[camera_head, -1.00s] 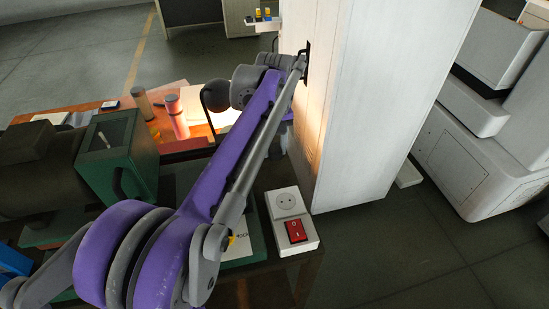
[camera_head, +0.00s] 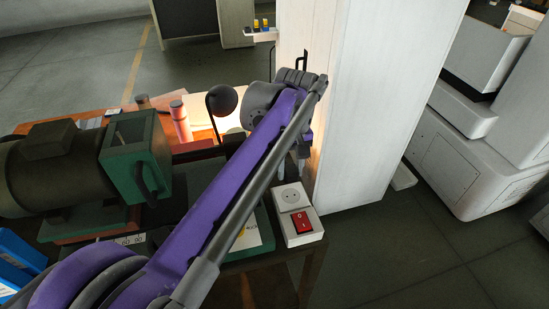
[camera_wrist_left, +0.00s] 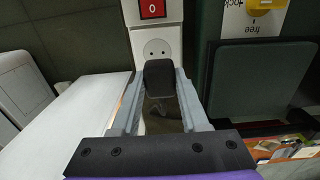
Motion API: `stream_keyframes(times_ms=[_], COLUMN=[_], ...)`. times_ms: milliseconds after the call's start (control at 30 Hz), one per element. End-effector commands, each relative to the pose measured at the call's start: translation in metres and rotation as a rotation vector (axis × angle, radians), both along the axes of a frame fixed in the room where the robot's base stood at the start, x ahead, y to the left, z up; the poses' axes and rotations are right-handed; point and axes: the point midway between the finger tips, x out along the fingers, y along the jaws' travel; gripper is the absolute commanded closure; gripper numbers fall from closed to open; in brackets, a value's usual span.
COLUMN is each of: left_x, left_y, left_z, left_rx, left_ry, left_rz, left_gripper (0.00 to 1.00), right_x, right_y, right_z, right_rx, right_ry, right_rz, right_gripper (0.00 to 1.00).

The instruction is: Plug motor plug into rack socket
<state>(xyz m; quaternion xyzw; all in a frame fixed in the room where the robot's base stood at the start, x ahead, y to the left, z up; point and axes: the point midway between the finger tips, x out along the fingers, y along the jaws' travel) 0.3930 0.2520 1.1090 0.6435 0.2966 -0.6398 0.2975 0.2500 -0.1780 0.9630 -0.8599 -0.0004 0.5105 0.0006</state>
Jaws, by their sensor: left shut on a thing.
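My left gripper (camera_head: 303,155) shows in the head view beside the white column, pointing down above the rack socket. In the left wrist view it (camera_wrist_left: 158,95) is shut on the dark motor plug (camera_wrist_left: 159,77). The socket (camera_head: 291,196) is a white outlet with two holes on a white box, above a red switch (camera_head: 302,222). The plug appears apart from the socket; the exact gap is unclear. My right gripper is not in view.
A tall white column (camera_head: 365,100) stands close to the gripper's right. A dark motor (camera_head: 45,165) with a green box (camera_head: 135,150) is at left. A black round lamp (camera_head: 222,100) stands behind my arm. Floor right of the socket box is clear.

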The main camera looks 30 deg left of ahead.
Motion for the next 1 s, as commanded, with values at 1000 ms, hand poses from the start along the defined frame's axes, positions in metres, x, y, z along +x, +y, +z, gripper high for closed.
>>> stream_keyframes(times_ms=[1000], left_x=[-0.002], left_y=[-0.009], left_z=[-0.035], left_rx=[0.001], left_ry=[0.002], left_rz=[-0.003], left_gripper=[1.0], right_x=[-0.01], right_y=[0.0], right_z=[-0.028], right_rx=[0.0], right_ry=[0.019], right_rz=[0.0], right_gripper=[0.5])
